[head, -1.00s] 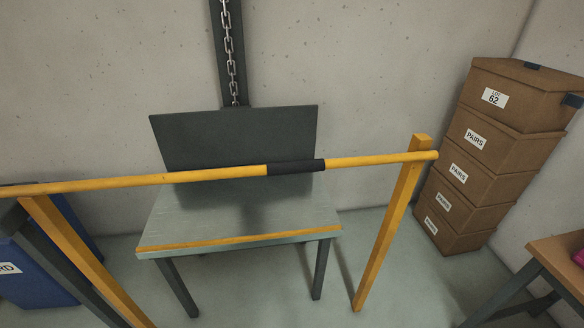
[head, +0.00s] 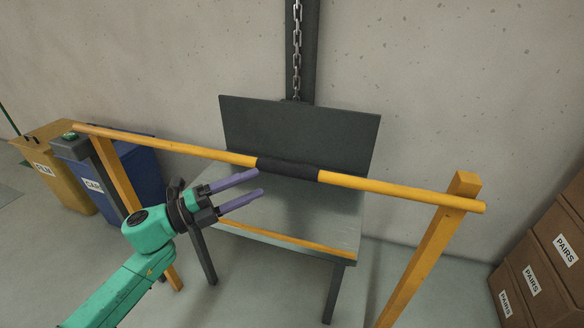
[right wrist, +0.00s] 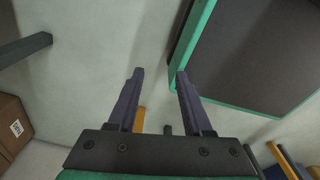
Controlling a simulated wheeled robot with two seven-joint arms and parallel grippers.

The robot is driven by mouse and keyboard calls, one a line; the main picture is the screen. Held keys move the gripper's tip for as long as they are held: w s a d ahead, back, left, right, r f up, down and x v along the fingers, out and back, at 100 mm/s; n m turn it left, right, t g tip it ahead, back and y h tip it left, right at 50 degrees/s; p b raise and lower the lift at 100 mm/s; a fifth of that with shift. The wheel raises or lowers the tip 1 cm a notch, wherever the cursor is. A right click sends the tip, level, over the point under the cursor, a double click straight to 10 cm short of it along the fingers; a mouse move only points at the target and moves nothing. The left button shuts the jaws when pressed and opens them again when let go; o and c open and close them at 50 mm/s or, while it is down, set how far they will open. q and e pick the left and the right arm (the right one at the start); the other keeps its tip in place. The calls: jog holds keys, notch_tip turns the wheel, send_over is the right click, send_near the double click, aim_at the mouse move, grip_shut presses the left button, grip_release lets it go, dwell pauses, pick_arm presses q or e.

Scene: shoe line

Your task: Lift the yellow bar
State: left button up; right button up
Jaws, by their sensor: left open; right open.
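The yellow bar (head: 390,187) runs level across the head view, with a black sleeve (head: 288,168) around its middle. Its right end rests at a yellow post (head: 428,255); its left end is by another yellow post (head: 118,178). My left gripper (head: 260,182) is open and empty, its purple fingers pointing right, just below the bar and left of the sleeve in the picture. It does not hold the bar. My right gripper (right wrist: 160,73) shows only in the right wrist view, open with nothing between its fingers.
A grey table (head: 300,226) with an upright dark panel (head: 330,130) stands behind the bar. A chain (head: 297,50) hangs above it. Blue (head: 140,172) and yellow (head: 50,175) bins stand left, and stacked brown boxes (head: 545,250) right. A green-edged dark panel (right wrist: 260,60) is beside my right gripper.

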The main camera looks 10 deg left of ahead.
aim_at(282, 174)
pick_arm(q)
jog(key=p+x, duration=0.2)
jog(key=x, duration=0.7)
jog(key=shift+s+d+r, duration=0.1)
jog(key=shift+r, duration=0.1)
jog(key=shift+w+d+f, duration=0.15)
jog(key=shift+w+d, duration=0.1)
jog(key=shift+d, duration=0.1)
pick_arm(e)
jog(key=shift+d+r, duration=0.4)
jog(key=shift+r, duration=0.25)
jog(key=shift+d+r, duration=0.4)
jog(key=shift+r, duration=0.25)
pick_arm(q)
grip_shut()
pick_arm(e)
jog(key=shift+a, duration=0.15)
